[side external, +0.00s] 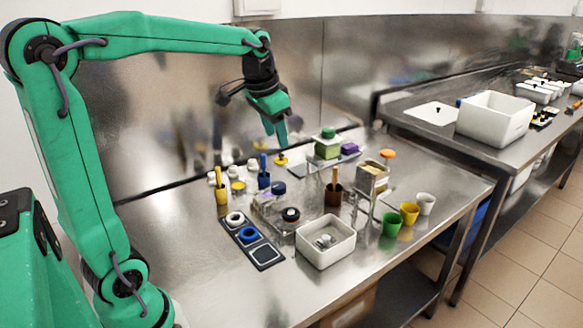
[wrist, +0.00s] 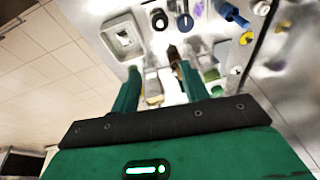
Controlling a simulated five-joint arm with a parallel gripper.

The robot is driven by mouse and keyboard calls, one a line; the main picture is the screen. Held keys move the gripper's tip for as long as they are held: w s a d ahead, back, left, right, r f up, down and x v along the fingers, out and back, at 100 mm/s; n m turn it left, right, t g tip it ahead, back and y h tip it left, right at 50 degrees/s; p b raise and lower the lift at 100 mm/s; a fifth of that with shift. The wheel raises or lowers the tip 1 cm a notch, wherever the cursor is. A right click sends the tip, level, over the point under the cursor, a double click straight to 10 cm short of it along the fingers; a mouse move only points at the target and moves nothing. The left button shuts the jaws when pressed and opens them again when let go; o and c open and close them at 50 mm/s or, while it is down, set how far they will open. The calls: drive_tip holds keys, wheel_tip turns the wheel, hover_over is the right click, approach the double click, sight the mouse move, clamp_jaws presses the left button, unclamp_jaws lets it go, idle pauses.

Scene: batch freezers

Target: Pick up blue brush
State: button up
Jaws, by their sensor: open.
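The blue brush (side external: 263,172) stands upright, handle up, on the steel table in the side view, between the yellow brush and a dark blue lidded jar. In the wrist view, a blue elongated shape (wrist: 232,14) near the top right appears to be this brush, partly blurred. My gripper (side external: 276,138) is in the air above the back of the table, pointing down, above the brush and slightly to its right. In the wrist view my gripper (wrist: 158,76) shows two green fingers spread apart, with nothing held between them.
A yellow brush (side external: 220,187) stands left of the blue one; a brown brush (side external: 334,189) stands to the right. White knobs (side external: 253,164) and a yellow knob (side external: 281,160) are close behind. A white bin (side external: 325,253) is in front.

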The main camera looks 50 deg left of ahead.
drive_tip(key=w+a+f+g, duration=0.2)
drive_tip(key=w+a+f, duration=0.3)
drive_tip(key=w+a, duration=0.55)
drive_tip(key=m, duration=0.1)
hover_over(263, 155)
drive_tip(key=shift+g+h, duration=0.3)
drive_tip(key=shift+g, duration=0.1)
wheel_tip(263, 155, down, 10)
drive_tip(key=shift+r, duration=0.15)
drive_tip(key=shift+a+f, duration=0.2)
drive_tip(key=shift+f, duration=0.1)
drive_tip(key=shift+f, duration=0.1)
drive_tip(key=shift+f, duration=1.2)
drive_tip(key=shift+f, duration=0.1)
drive_tip(key=shift+w+d+f, duration=0.1)
drive_tip(key=shift+w+f, duration=0.05)
drive_tip(key=shift+f, duration=2.35)
drive_tip(key=shift+c, duration=0.5)
